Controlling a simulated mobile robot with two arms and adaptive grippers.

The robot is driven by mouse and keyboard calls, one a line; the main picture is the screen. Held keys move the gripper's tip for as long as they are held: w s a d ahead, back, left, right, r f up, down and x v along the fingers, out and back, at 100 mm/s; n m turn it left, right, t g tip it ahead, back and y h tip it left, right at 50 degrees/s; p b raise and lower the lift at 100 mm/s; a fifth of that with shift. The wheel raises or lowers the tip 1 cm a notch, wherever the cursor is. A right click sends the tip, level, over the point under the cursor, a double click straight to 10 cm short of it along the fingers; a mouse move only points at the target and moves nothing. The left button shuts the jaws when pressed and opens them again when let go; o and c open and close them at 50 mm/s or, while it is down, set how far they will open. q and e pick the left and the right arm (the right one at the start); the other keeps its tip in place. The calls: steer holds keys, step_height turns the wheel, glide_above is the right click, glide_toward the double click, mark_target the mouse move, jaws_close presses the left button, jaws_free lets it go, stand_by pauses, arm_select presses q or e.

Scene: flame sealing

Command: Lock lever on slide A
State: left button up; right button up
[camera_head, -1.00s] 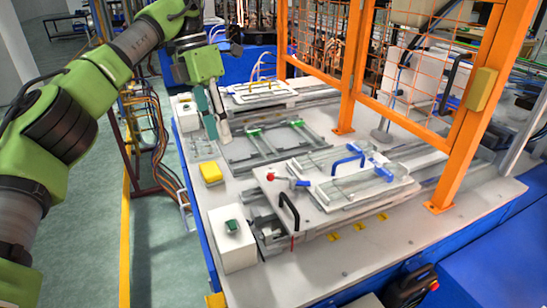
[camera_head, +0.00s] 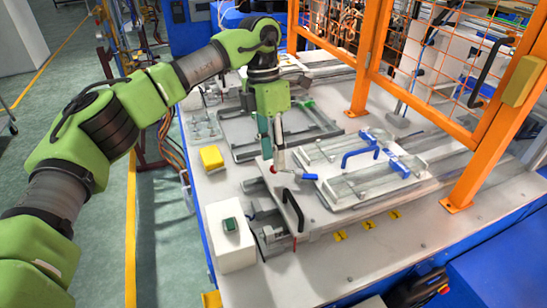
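My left gripper (camera_head: 272,158) points down over the near slide. Its fingertips are right at the lever's red knob (camera_head: 272,169), which is partly hidden. The blue part of the lever (camera_head: 305,176) sticks out to the right of the fingers. I cannot tell whether the fingers touch the lever or how far they are apart. My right gripper is not in view.
A white box with a green button (camera_head: 230,224) stands at the table's left front, and a yellow block (camera_head: 211,158) behind it. An orange post (camera_head: 482,150) with mesh stands at the right. A second slide frame (camera_head: 240,148) lies behind the near one.

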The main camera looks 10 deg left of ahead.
arm_select(q)
steer(key=shift+s+f, duration=0.2)
steer(key=shift+f, duration=0.3)
steer(key=shift+s+d+f, duration=0.1)
steer(key=shift+f, duration=0.45)
steer(key=shift+d, duration=0.1)
jaws_close()
steer(key=shift+s+f+n+b, duration=0.2)
steer(key=shift+n+b, duration=0.1)
steer(key=shift+n, duration=0.2)
steer(key=n+b, duration=0.1)
steer(key=s+n+b, duration=0.1)
steer(key=shift+s+d+n+t, duration=0.15)
steer(key=shift+d+n+t, duration=0.05)
steer(key=shift+n+t, duration=0.1)
steer(key=shift+s+d+r+n+b, duration=0.2)
steer(key=shift+s+n+b, duration=0.2)
steer(key=shift+n, duration=0.4)
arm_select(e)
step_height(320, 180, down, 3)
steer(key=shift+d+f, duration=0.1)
